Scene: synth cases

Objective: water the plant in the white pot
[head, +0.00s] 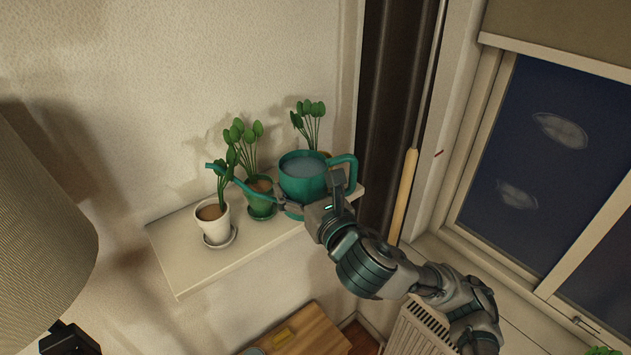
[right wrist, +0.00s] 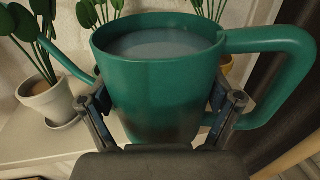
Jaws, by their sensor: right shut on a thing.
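A teal watering can (head: 302,180) full of water is held above the shelf by my right gripper (head: 308,208). It fills the right wrist view (right wrist: 155,85), upright, with a gripper finger on each side of its body. Its spout reaches left, and the tip shows in the head view near the leaves above the white pot. The white pot (head: 212,222) stands on a saucer at the shelf's left part and holds a plant in brown soil; it also shows in the right wrist view (right wrist: 48,102). My left gripper is not in view.
A plant in a green pot (head: 260,198) stands beside the white pot; another plant (head: 310,122) is partly hidden behind the can. The shelf (head: 185,262) is bare at its left end. A lampshade (head: 40,235) is at left, a window at right.

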